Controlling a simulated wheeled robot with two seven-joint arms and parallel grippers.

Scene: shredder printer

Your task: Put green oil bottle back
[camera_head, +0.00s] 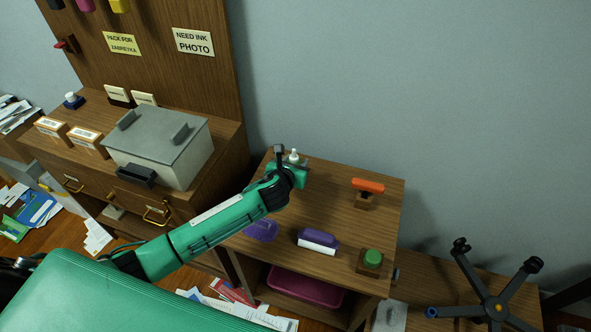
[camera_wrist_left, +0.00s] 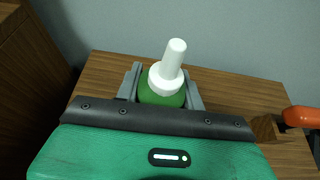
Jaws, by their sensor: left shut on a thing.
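The green oil bottle (camera_wrist_left: 163,97) shows in the left wrist view, with a green body and a white collar and nozzle. It stands upright between the fingers of my left gripper (camera_wrist_left: 163,86), which is shut on it. In the head view only the white tip of the bottle (camera_head: 294,156) shows, above the left gripper (camera_head: 288,167), at the far left part of the small wooden table (camera_head: 325,205). The bottle's base is hidden, so I cannot tell if it touches the table. My right gripper is not in view.
On the table are an orange-topped item (camera_head: 368,185) on a wooden block, a green-topped item (camera_head: 372,258), a purple-and-white item (camera_head: 318,241) and a purple piece (camera_head: 262,231). A grey box (camera_head: 160,145) stands on the left desk. An upturned chair base (camera_head: 492,300) is at right.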

